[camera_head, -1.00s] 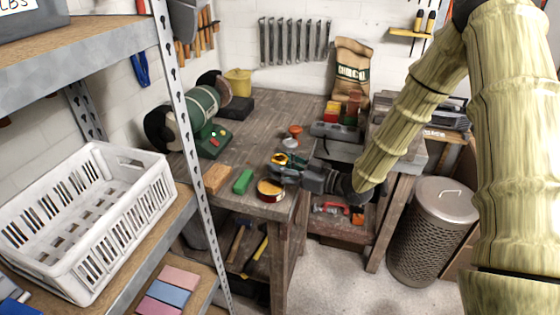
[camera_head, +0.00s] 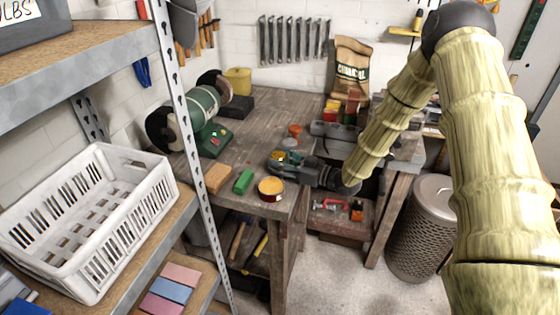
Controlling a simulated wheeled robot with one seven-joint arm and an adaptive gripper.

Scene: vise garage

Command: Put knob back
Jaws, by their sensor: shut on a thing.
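My gripper (camera_head: 284,161) is over the workbench (camera_head: 262,112), low near its right side, just behind the round tin. It is shut on a small yellowish thing (camera_head: 281,155), mostly hidden by the fingers; I cannot tell for sure that it is the knob. A small orange-red round piece (camera_head: 295,129) stands on the bench just behind the gripper. A reddish bit shows between that piece and the fingers, too small to make out.
A round tin (camera_head: 271,188), a green block (camera_head: 243,181) and a tan block (camera_head: 217,178) lie along the front edge. A green grinder-like machine (camera_head: 203,106) stands at left. A shelf with a white crate (camera_head: 125,228) is nearer. The bench's middle is clear.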

